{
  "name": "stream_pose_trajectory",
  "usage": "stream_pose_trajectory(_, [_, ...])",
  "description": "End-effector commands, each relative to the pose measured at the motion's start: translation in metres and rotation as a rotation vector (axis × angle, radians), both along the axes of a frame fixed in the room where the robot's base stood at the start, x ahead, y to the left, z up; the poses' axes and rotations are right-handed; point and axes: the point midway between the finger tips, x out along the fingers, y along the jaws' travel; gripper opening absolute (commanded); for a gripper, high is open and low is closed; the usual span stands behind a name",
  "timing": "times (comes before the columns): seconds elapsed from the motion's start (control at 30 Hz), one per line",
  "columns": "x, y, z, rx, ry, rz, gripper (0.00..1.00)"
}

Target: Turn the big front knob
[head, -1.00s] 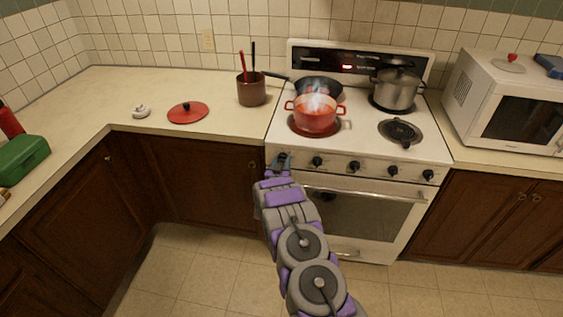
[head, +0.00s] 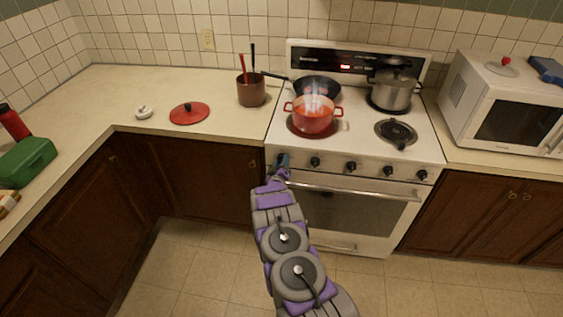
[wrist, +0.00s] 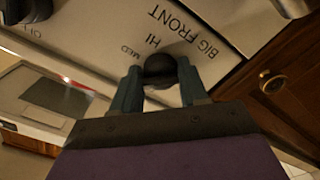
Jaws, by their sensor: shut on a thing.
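The big front knob (wrist: 160,69) is a round black knob on the stove's white front panel. In the wrist view the words "BIG FRONT", "HI" and "MED" are printed beside it. My gripper (wrist: 160,88) is shut on the knob, one finger on each side. In the head view my gripper (head: 281,163) reaches the far left end of the knob row and hides most of this knob. The wrist view is rolled, so the panel lettering appears upside down and slanted.
Several other black knobs, such as one (head: 315,162), line the panel to the right. The oven door handle (head: 350,191) runs just below. A steaming red pot (head: 313,122) sits on the front left burner. A wooden cabinet (head: 205,180) adjoins on the left.

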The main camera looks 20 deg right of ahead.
Motion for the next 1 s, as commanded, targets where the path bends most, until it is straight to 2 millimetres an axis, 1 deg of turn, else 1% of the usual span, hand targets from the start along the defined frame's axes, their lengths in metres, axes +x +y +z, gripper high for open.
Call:
stream_pose_trajectory(0.03, [0.0012, 0.0030, 0.0001, -0.007, 0.005, 0.006, 0.13])
stream_pose_trajectory(0.53, [0.0016, 0.0033, -0.0007, -0.022, 0.015, 0.007, 0.13])
stream_pose_trajectory(0.57, [0.0017, 0.0033, -0.0006, -0.022, 0.015, 0.007, 0.46])
stream_pose_trajectory(0.8, [0.0004, 0.0019, 0.0002, -0.021, 0.014, 0.004, 0.68])
stream_pose_trajectory(1.0, [-0.0001, 0.0009, 0.0009, -0.022, 0.013, 0.003, 0.68])
